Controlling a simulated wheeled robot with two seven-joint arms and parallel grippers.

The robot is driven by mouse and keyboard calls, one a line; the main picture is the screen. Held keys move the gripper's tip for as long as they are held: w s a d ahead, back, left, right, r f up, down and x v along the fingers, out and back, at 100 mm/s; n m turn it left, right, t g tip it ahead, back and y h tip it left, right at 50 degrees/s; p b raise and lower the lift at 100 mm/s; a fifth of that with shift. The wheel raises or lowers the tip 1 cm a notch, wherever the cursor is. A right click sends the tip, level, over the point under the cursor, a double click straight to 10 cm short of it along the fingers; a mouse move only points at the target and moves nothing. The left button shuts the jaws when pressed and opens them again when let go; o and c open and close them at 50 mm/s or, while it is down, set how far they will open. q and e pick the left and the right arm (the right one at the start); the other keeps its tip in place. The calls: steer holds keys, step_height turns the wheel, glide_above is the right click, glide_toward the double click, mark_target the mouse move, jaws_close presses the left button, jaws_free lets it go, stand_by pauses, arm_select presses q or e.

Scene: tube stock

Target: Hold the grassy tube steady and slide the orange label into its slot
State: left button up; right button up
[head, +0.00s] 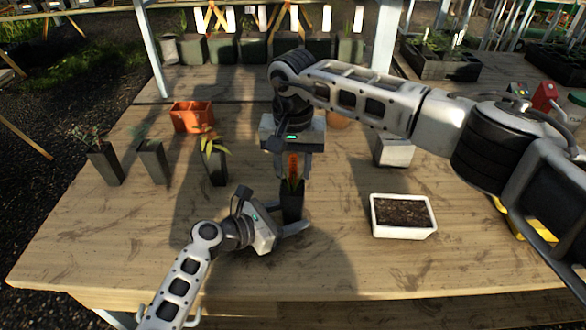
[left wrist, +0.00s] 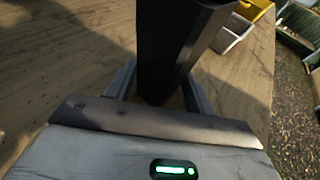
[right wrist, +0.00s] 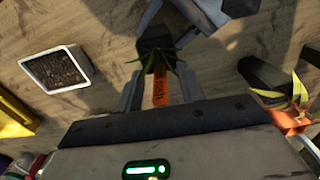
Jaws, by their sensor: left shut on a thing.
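The grassy tube (head: 292,207) is a dark square pot standing upright near the table's middle, with green leaves at its top. My left gripper (head: 290,229) is shut on it low down; the tube also fills the space between the fingers in the left wrist view (left wrist: 165,60). The orange label (head: 293,165) stands upright above the tube, its lower end among the leaves. It also shows in the right wrist view (right wrist: 160,86). My right gripper (right wrist: 160,92) is open, its fingers on either side of the label with gaps visible. Leaves hide how deep the label sits.
Several dark tubes stand left, one with yellowish leaves (head: 214,162). An orange pot (head: 192,117) is behind them. A white soil tray (head: 404,233) stands right of the grassy tube. The front of the table (head: 330,262) is clear.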

step_height(320, 180, up, 11)
stand_by(0.3)
steer(key=shift+f, duration=0.1)
stand_by(0.4)
arm_select(q)
steer(key=o, duration=0.9)
steer(key=shift+c, duration=0.2)
steer(key=shift+a, duration=0.1)
steer(key=v, duration=1.2)
steer(key=shift+s+r, duration=0.1)
